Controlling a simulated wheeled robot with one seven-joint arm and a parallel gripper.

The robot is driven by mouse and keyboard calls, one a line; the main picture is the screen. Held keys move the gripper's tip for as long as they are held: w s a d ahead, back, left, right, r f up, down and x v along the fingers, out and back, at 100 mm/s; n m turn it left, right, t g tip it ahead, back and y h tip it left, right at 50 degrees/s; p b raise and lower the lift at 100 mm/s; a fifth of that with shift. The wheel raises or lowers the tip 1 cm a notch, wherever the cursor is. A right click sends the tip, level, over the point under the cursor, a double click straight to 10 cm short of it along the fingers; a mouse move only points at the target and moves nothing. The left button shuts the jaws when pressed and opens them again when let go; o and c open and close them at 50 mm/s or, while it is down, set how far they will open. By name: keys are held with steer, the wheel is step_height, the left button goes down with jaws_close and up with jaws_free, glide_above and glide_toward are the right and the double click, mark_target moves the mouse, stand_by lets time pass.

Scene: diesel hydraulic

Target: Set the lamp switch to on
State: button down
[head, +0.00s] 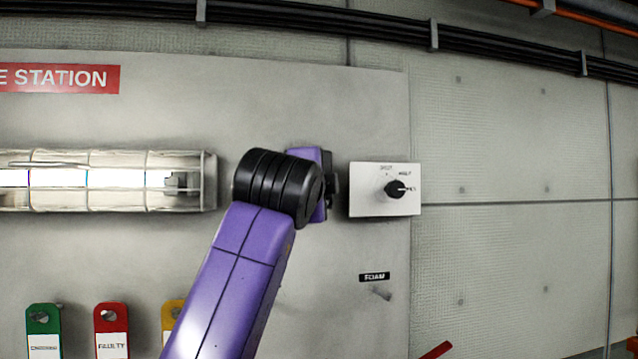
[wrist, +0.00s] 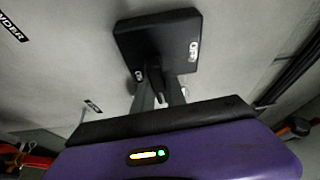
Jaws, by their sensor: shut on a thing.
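The lamp switch (wrist: 155,38) is a dark square plate on the wall in the wrist view, with small white labels at its right and lower left edges. The right one seems to read OFF; the lower left one is too small to read surely. My gripper (wrist: 160,92) is shut on the switch's small dark lever (wrist: 155,74), with a finger on each side. The lever's exact setting is hard to tell. In the head view my purple arm hides the switch. The caged tube lamp (head: 95,180) at left glows white.
A white plate (head: 366,201) with a black rotary knob (head: 395,189) is on the wall just right of my gripper. Below it are a FOAM label (head: 374,277) and a hook. Green (head: 43,322) and red (head: 111,318) tags hang lower left. Pipes run along the top.

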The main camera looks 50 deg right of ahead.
steer(key=shift+f+m+g, duration=0.15)
steer(key=shift+m+g, duration=0.15)
steer(key=shift+m, duration=0.2)
steer(key=c, duration=1.4)
jaws_free()
steer(key=shift+o, duration=0.2)
steer(key=b+v, duration=0.1)
steer(key=v, duration=0.6)
steer(key=shift+s+a+b, duration=0.25)
steer(key=shift+s+b, duration=0.1)
